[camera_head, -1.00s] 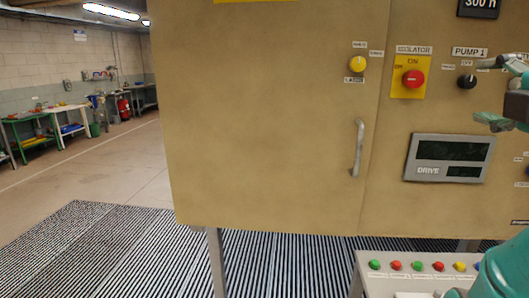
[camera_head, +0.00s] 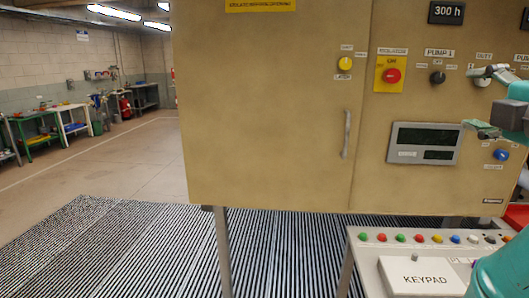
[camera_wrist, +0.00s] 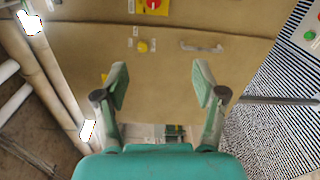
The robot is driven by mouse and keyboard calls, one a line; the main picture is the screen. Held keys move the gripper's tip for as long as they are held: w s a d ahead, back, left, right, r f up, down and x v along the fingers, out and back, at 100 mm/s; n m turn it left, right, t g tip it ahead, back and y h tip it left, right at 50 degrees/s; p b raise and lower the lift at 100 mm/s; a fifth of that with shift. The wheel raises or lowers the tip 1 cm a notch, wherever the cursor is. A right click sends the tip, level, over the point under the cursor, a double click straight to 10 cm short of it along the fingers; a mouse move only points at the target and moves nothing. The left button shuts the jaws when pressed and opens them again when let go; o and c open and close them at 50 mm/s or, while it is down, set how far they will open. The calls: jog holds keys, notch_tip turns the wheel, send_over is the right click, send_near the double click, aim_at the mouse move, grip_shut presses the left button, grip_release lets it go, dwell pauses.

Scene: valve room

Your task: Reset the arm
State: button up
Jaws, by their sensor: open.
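My gripper (camera_head: 486,101) is at the right edge of the head view, in front of the tan cabinet's right part. Its two fingers are spread apart, with nothing between them. In the wrist view my gripper (camera_wrist: 160,85) is also open and empty, its green fingertips apart over the cabinet front. My green arm shows at the lower right of the head view. The tan cabinet (camera_head: 265,110) has a closed door with a vertical handle (camera_head: 347,134). The red isolator knob (camera_head: 392,76) sits on a yellow plate, and the black PUMP 1 knob (camera_head: 437,78) is right of it.
A console with several coloured buttons (camera_head: 382,238) and a keypad (camera_head: 424,278) stands at the lower right, near my arm. A drive display (camera_head: 424,143) is on the cabinet. Striped matting (camera_head: 110,250) covers the floor. Open floor (camera_head: 130,160) lies left, with workbenches (camera_head: 68,122) beyond.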

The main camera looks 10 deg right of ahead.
jog(key=w+a+f+m+y, duration=0.1)
jog(key=w+a+f+m, duration=0.2)
jog(key=f, duration=0.7)
jog(key=w+f+m, duration=0.2)
jog(key=w+f, duration=0.2)
jog(key=f, duration=0.7)
jog(key=s+a+f+m, duration=0.2)
jog(key=s+a+f, duration=0.1)
jog(key=f, duration=0.6)
jog(key=s+a+f+m+g+y, duration=0.1)
jog(key=s+a+f+m, duration=0.25)
jog(key=f, duration=0.65)
jog(key=s+a+f+m, duration=0.1)
jog(key=s+a+f, duration=0.25)
jog(key=f, duration=0.55)
jog(key=s+a+f+m+y, duration=0.15)
jog(key=s+a+f, duration=0.25)
jog(key=s+f, duration=0.45)
jog(key=s+a+m, duration=0.1)
jog(key=s+a, duration=0.1)
jog(key=s, duration=0.9)
jog(key=s+a+m+g+y, duration=0.1)
jog(key=s+a+m, duration=0.1)
jog(key=s, duration=0.9)
jog(key=shift+s+a+r, duration=0.2)
jog(key=shift+a+r, duration=0.05)
jog(key=shift+c, duration=0.2)
